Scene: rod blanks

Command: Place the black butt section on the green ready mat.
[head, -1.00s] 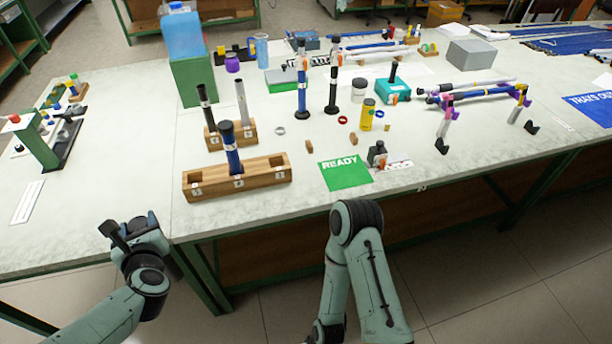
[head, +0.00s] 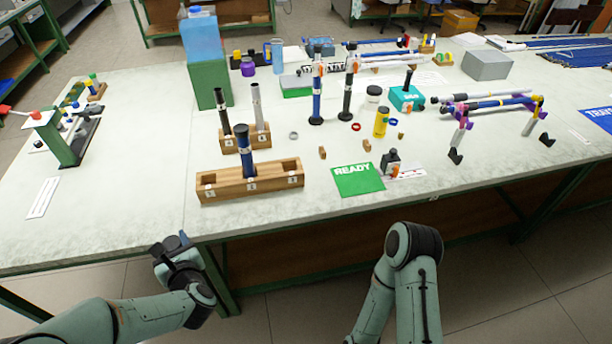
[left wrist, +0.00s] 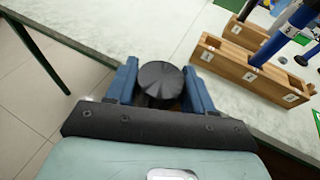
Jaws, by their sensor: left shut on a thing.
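My left gripper (head: 178,246) is in front of the table's near edge, below the wooden block. It is shut on a dark piece with a round, ridged black end (left wrist: 161,82), seen end-on between the fingers in the left wrist view. It fits the black butt section, but its length is hidden. The green ready mat (head: 358,182) lies flat near the table's front edge, right of the block. It is bare. My right arm shows at the lower middle, but its gripper is out of view.
A wooden block (head: 282,180) with numbered slots holds an upright blue rod (head: 245,150) in its middle slot. Behind it a smaller rack (head: 232,140) holds a black and a grey rod.

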